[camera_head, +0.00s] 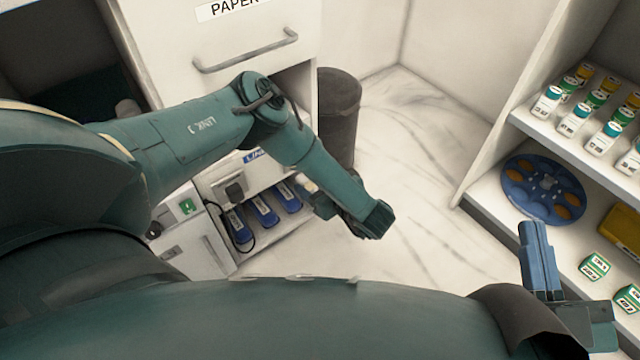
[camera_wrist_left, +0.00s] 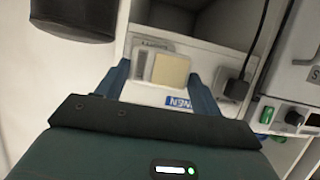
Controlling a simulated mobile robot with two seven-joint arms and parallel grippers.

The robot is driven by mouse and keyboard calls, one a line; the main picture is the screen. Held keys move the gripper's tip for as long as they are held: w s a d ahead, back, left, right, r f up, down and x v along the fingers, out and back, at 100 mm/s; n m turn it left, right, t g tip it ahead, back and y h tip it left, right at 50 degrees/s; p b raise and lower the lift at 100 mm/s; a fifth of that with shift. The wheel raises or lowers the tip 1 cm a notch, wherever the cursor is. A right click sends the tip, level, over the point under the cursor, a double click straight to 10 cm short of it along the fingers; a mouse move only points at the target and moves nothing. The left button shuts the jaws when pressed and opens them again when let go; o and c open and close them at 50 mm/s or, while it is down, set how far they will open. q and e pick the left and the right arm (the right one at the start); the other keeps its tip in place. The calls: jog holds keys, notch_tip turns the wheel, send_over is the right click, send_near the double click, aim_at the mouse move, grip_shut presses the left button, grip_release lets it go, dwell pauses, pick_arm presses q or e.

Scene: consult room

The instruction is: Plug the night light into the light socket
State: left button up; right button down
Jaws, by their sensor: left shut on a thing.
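The night light, a small cream block (camera_wrist_left: 171,71), is between the two blue fingers of my left gripper (camera_wrist_left: 158,84) in the left wrist view. In the head view, my left gripper (camera_head: 318,198) is low in front of the cabinet, largely hidden by my wrist, and a small cream piece of the night light (camera_head: 309,185) shows beside it. A pale grey plate (camera_wrist_left: 138,64) shows beside the night light; I cannot tell whether they touch. A black plug (camera_head: 234,190) sits in the white panel and also shows in the wrist view (camera_wrist_left: 237,89). My right gripper (camera_head: 536,258) is shut and empty at the lower right.
On the right, a shelf holds vials (camera_head: 573,121), a blue disc (camera_head: 543,188) and small boxes (camera_head: 595,266). The floor between is clear.

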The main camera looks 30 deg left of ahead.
pick_arm(q)
jog(key=a, duration=0.1)
jog(key=w+a, duration=0.1)
jog(key=a, duration=0.1)
jog(key=shift+w, duration=0.15)
jog(key=shift+w+a+b, duration=0.25)
jog(key=shift+a+b, duration=0.05)
jog(key=shift+a, duration=0.4)
pick_arm(e)
jog(key=shift+w+r+n+y, duration=0.2)
jog(key=shift+r+n+y, duration=0.1)
jog(key=shift+r, duration=0.2)
pick_arm(q)
jog(key=shift+r+p, duration=0.1)
jog(key=shift+p, duration=0.45)
pick_arm(e)
jog(key=shift+r, duration=0.45)
dwell(0.5)
pick_arm(q)
jog(key=shift+w+a, duration=0.2)
jog(key=shift+a, duration=0.25)
dwell(0.4)
jog(key=o, duration=1.1)
pick_arm(e)
jog(key=shift+f, duration=0.15)
